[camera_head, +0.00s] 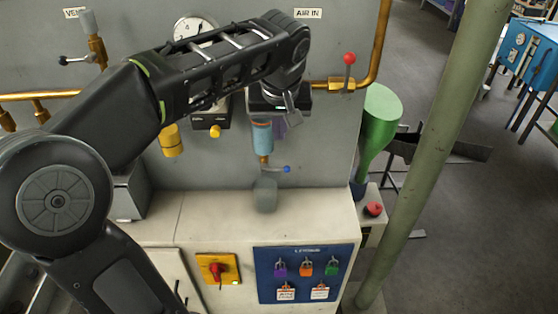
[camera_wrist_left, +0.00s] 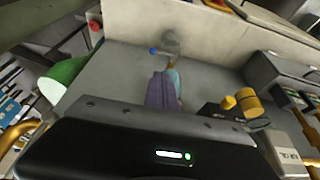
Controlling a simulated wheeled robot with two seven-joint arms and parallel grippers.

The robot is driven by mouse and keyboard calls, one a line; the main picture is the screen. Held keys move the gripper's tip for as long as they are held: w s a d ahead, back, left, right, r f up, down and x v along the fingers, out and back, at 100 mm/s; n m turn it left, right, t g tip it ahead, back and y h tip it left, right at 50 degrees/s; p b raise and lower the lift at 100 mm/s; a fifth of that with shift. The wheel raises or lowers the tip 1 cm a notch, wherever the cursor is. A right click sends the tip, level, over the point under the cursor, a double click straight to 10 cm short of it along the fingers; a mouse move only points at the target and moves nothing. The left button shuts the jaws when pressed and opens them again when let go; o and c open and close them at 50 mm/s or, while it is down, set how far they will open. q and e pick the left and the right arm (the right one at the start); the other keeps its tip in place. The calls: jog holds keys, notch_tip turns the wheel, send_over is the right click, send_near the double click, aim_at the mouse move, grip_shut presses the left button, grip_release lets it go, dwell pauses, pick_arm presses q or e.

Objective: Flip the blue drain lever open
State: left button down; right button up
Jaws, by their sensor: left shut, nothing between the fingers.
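The blue-tipped drain lever (camera_head: 286,169) sticks out to the right from the brass fitting below the pale blue filter bowl (camera_head: 262,138). Its blue knob (camera_wrist_left: 153,50) also shows in the left wrist view. My left gripper (camera_head: 281,131) is shut and empty, in front of the panel beside the filter bowl. In the left wrist view its fingers (camera_wrist_left: 162,80) point toward the lever, apart from the knob in the picture; the exact gap in depth cannot be told. The fingers partly cover the bowl there. My right gripper is in neither view.
A grey rounded cup (camera_head: 265,195) stands below the drain on the pale ledge (camera_head: 225,205). A regulator with a yellow knob (camera_head: 215,131) is left of the bowl. A red-knobbed lever (camera_head: 349,60) and green funnel (camera_head: 380,115) are to the right.

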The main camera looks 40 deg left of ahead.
pick_arm(q)
jog(key=shift+f, duration=0.15)
jog(key=p, duration=0.2)
send_near(276, 169)
jog(key=x, duration=0.6)
jog(key=shift+w+f, duration=0.3)
jog(key=shift+w, duration=0.15)
